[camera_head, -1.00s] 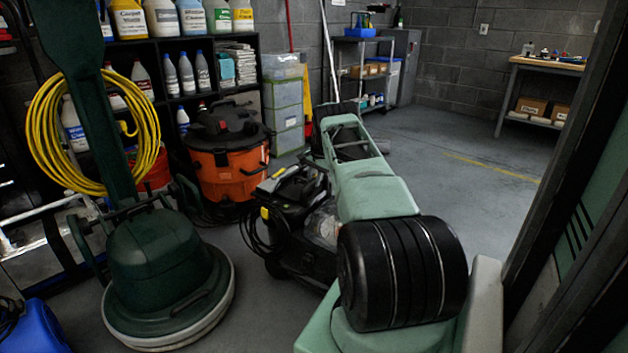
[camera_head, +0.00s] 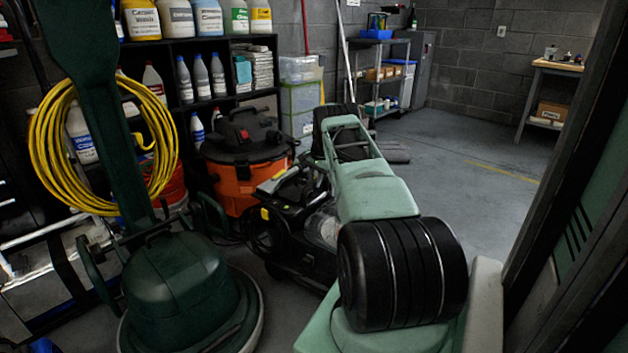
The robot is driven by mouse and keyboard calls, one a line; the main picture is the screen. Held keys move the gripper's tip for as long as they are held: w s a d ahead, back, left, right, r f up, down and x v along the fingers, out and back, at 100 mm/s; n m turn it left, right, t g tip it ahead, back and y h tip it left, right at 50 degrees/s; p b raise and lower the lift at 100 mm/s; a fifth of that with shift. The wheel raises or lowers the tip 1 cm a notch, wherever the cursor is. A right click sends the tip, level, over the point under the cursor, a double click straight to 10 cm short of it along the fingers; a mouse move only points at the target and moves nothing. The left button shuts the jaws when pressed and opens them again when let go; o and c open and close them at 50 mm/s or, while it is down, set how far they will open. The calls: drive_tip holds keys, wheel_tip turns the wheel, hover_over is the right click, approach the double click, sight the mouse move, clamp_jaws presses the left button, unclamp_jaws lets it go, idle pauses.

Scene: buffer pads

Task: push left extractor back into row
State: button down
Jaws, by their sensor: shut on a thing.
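A low black extractor (camera_head: 292,222) with a clear dome (camera_head: 324,230) and small yellow parts stands in the middle of the head view. It appears upright on the floor, just in front of and right of an orange-and-black vacuum (camera_head: 240,172), and overlaps it in the picture. I cannot tell whether the two touch. My green arm reaches forward over the extractor's right side and hides part of it. My gripper's fingers do not show; they are hidden behind the arm or the extractor. I cannot tell where they meet the machine.
A dark green floor machine (camera_head: 185,290) with a yellow cord coil (camera_head: 58,150) stands close at left front. A black shelf (camera_head: 225,107) of bottles stands behind. A dark doorframe (camera_head: 556,165) is close at right. Open floor (camera_head: 460,200) lies right of the arm.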

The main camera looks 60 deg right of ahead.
drive_tip(key=shift+w+d+r, duration=0.1)
drive_tip(key=shift+w+r, duration=0.05)
drive_tip(key=shift+w, duration=0.15)
drive_tip(key=c, duration=1.2)
unclamp_jaws()
drive_tip(key=shift+c, duration=0.2)
drive_tip(key=shift+s, duration=0.1)
drive_tip(key=s+r+p, duration=0.3)
drive_tip(key=r+p, duration=0.1)
drive_tip(key=r, duration=1.3)
drive_tip(key=shift+s+a+p, duration=0.15)
drive_tip(key=shift+a+p, duration=0.05)
drive_tip(key=shift+p, duration=0.15)
